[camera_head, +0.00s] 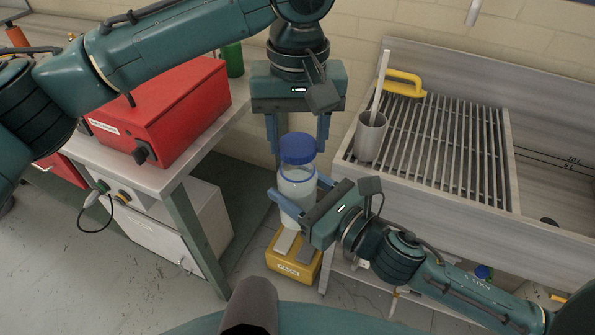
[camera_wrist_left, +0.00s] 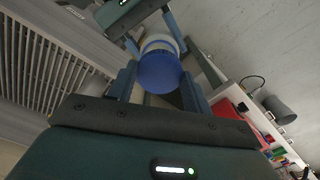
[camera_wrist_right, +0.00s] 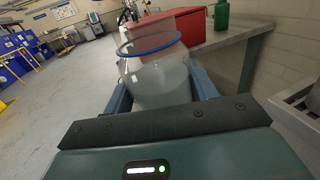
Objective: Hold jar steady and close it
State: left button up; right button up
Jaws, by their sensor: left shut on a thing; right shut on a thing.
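A clear jar (camera_head: 297,188) stands upright or nearly so above a yellow block (camera_head: 280,265), between the fingers of my right gripper (camera_head: 302,194). My right gripper is shut on the jar's body. In the right wrist view the jar (camera_wrist_right: 160,80) shows a blue ring around its top. The blue lid (camera_head: 297,148) is directly above the jar's mouth, held between the fingers of my left gripper (camera_head: 297,138), which points down. In the left wrist view the lid (camera_wrist_left: 160,72) covers most of the jar. I cannot tell whether lid and jar touch.
A red box (camera_head: 160,110) sits on the workbench (camera_head: 205,135) at left, with a green bottle (camera_head: 233,60) behind. At right, a grated sink (camera_head: 440,140) holds a grey cup (camera_head: 370,135) and a yellow-handled tool (camera_head: 404,82). Floor below is partly clear.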

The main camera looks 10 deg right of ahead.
aim_at(297, 192)
dwell(0.4)
pick_arm(q)
jog(key=shift+f, duration=0.9)
jog(key=shift+f, duration=0.55)
